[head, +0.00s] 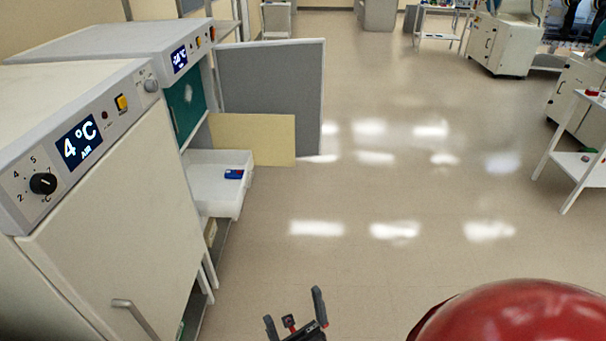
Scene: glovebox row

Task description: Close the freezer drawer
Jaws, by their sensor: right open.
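The freezer drawer (214,205) is a white open drawer that sticks out of the second cabinet (140,42) at the left. A small blue and red item (234,174) lies in it. The freezer's grey door (275,90) stands wide open, and a pale yellow inner flap (252,138) is swung out above and behind the drawer. My right gripper (293,312) is at the bottom middle, open and empty, well short of the drawer and not touching it. My left gripper is not in view.
A nearer white cabinet (120,220) with a "4 °C" display stands shut at the left, with a metal handle (135,318). A white cart (575,155) stands at the right. The floor (400,190) between is clear. A red rounded shape (520,315) fills the lower right.

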